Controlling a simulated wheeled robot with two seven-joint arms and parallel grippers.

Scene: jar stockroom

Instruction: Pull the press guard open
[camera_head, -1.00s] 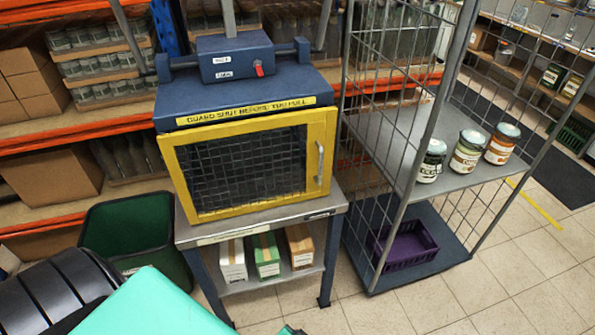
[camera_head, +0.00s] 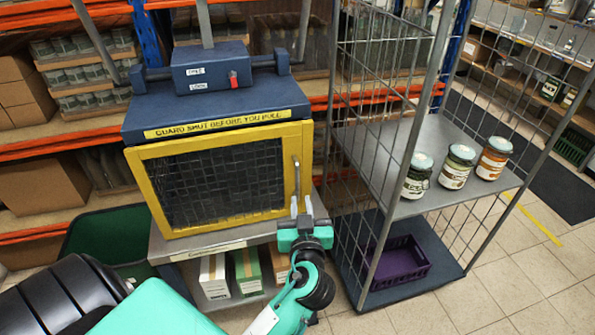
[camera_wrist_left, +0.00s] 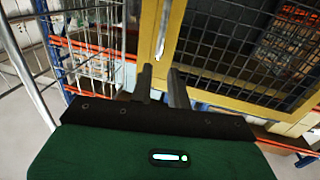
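The press (camera_head: 238,105) is a blue-topped machine on a grey metal stand. Its guard (camera_head: 221,142) is a yellow frame with dark mesh and looks shut across the front. The upright silver handle (camera_head: 297,180) is at the guard's right side; it also shows in the left wrist view (camera_wrist_left: 161,38). My left gripper (camera_head: 301,206) is in front of and just below the handle, its two fingers apart and empty. In the left wrist view the fingertips (camera_wrist_left: 161,72) point toward the handle's lower end, which appears beyond them. My right gripper is out of view.
A wire cage trolley (camera_head: 437,209) stands close on the right, with three jars on its shelf and a purple crate (camera_head: 399,262) below. A green bin (camera_head: 80,232) stands left of the press stand (camera_head: 160,248). Several boxes sit on the stand's lower shelf.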

